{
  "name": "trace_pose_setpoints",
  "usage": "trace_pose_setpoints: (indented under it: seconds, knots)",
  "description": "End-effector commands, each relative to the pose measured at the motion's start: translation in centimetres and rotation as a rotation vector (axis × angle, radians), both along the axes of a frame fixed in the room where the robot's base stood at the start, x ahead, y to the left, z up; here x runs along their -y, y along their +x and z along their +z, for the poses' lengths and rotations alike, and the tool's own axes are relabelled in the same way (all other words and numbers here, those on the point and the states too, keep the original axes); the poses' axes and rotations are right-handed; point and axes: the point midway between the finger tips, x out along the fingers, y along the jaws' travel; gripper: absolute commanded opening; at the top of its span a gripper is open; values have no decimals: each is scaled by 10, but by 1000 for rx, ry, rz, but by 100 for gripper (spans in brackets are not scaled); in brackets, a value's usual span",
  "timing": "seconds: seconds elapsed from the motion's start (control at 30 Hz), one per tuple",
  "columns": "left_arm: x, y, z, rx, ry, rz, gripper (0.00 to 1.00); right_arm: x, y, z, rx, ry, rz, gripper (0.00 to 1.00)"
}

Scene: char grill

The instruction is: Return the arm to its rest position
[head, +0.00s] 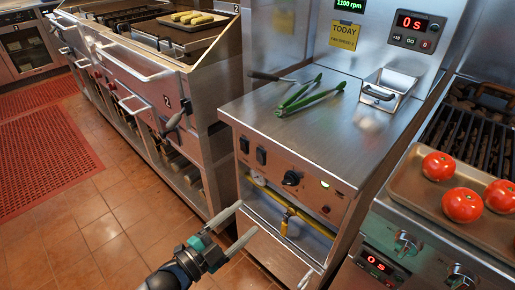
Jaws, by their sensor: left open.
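My left gripper (238,226) is in the lower middle of the head view, its arm coming in from the bottom left. Its two pale fingers are spread apart with nothing between them. It is in front of the lower part of the steel counter unit (262,112), below the knob panel. I cannot tell whether a fingertip touches the unit. My right gripper does not show.
Green tongs (310,95), a dark-handled tool (270,77) and a small steel container (388,91) are on the counter unit. Tomatoes (462,205) sit on a tray (408,190) at right. Tiled floor (120,225) is open at left.

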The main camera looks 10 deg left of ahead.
Motion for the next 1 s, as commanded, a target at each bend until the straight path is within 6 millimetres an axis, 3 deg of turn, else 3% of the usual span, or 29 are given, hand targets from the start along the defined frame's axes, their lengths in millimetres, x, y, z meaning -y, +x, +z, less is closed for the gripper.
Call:
trace_pose_setpoints:
  seconds: [0.13, 0.23, 0.37, 0.47, 0.57, 0.7, 0.8, 0.9, 1.0]
  knots:
    - [-4, 1, -7, -23, -1, 16, 79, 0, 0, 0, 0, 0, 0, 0]
    - [-19, 2, -36, -111, -7, 81, 79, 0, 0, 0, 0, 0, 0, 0]
    - [-56, -7, -110, -336, -25, 244, 79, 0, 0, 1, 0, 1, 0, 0]
    - [-86, -34, -176, -544, -45, 393, 79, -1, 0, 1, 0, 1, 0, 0]
    - [-112, -75, -236, -749, -61, 537, 79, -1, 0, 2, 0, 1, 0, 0]
    - [-134, -153, -306, -1030, -82, 728, 79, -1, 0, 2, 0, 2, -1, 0]
    - [-141, -210, -339, -1202, -92, 843, 79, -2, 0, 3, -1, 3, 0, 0]
    - [-142, -257, -359, -1333, -97, 929, 79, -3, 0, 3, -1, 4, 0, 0]
    - [-142, -288, -369, -1415, -101, 984, 79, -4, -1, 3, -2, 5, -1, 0]
